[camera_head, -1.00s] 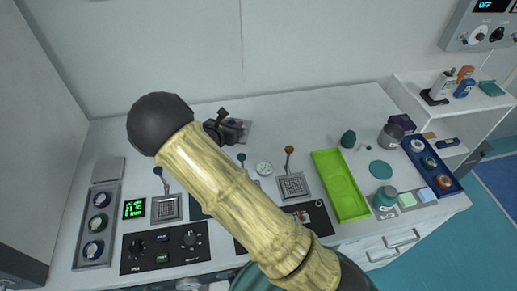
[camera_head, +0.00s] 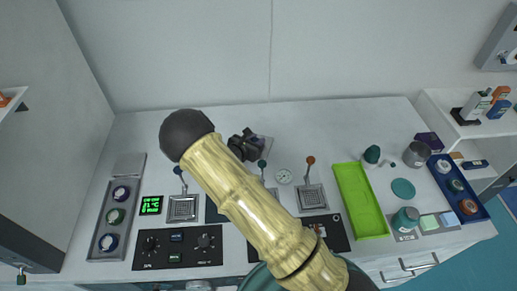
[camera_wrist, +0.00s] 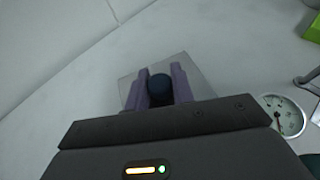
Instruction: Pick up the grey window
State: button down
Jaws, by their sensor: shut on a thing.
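A flat grey square plate, which looks like the grey window (camera_head: 267,150), is at the back middle of the white table. In the wrist view the plate (camera_wrist: 196,84) shows under and around my fingers, with a dark blue round knob (camera_wrist: 160,87) at its middle. My gripper (camera_head: 256,141) is shut on this knob, with one purple finger on each side, as the wrist view (camera_wrist: 160,92) shows. My arm and gripper hide part of the plate. I cannot tell whether the plate touches the table.
A round gauge (camera_head: 284,176) and an orange-topped lever (camera_head: 310,175) stand in front and to the right. A green tray (camera_head: 360,202) lies further right, near a blue tray (camera_head: 469,189). A grey tray with round items (camera_head: 97,240) is at the left. The back wall is close behind.

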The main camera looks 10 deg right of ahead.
jog(key=shift+f, duration=0.15)
jog(key=shift+d+f+p, duration=0.1)
jog(key=shift+f+p, duration=0.35)
jog(key=shift+f, duration=1.65)
jog(key=shift+f, duration=0.15)
jog(key=c, duration=1.2)
grip_release()
